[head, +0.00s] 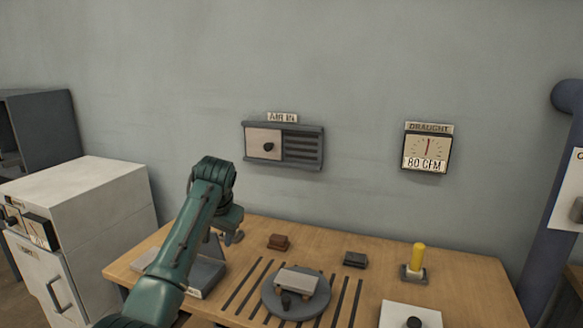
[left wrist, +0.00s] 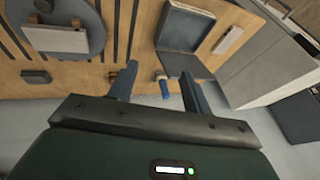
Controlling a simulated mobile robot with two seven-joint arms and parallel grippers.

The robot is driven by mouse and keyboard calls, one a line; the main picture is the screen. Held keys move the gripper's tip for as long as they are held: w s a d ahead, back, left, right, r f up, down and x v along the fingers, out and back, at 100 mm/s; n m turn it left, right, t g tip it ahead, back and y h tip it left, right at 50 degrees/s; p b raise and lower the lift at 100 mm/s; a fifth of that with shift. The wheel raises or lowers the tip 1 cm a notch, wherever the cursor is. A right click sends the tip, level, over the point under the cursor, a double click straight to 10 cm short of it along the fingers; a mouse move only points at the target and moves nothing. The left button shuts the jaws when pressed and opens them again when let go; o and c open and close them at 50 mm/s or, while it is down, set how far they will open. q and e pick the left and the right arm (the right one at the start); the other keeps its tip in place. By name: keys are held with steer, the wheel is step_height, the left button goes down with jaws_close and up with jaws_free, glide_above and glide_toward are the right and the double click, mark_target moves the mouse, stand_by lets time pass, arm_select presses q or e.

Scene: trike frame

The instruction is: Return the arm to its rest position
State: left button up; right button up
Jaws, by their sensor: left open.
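My left arm (head: 180,245) is green and rises from the lower left in the head view, bent at a high joint. My left gripper (head: 233,238) hangs from it over the left part of the wooden table, partly hidden by the arm. In the left wrist view the two dark fingers of this gripper (left wrist: 157,87) are spread apart. Nothing is gripped. A small blue cylinder (left wrist: 163,87) shows between the fingers, beyond them at the table's edge. My right gripper is not in view.
The wooden table (head: 475,275) bears a round grey disc (head: 268,300), a brown block (head: 279,242), a dark block (head: 355,259), a yellow peg (head: 418,256) and a grey angled stand (head: 208,270). A white cabinet (head: 95,190) stands left.

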arm_select(q)
steer(key=s+f+t+h, duration=0.1)
steer(key=s+f, duration=0.3)
steer(key=f, duration=0.4)
steer(key=s+f+t+p, duration=0.1)
steer(key=s+f, duration=0.3)
steer(key=f, duration=0.3)
steer(key=s+f+t+h, duration=0.1)
steer(key=s+f, duration=0.2)
steer(key=f, duration=0.5)
steer(key=s+d+t+h, duration=0.1)
steer(key=s, duration=1.2)
steer(key=s+d+f+t+h+p, duration=0.1)
steer(key=s+d+h, duration=0.1)
steer(key=s, duration=1.1)
steer(key=shift+s+f+t+h, duration=0.15)
steer(key=shift+s+t+h, duration=0.15)
steer(key=shift+t, duration=0.1)
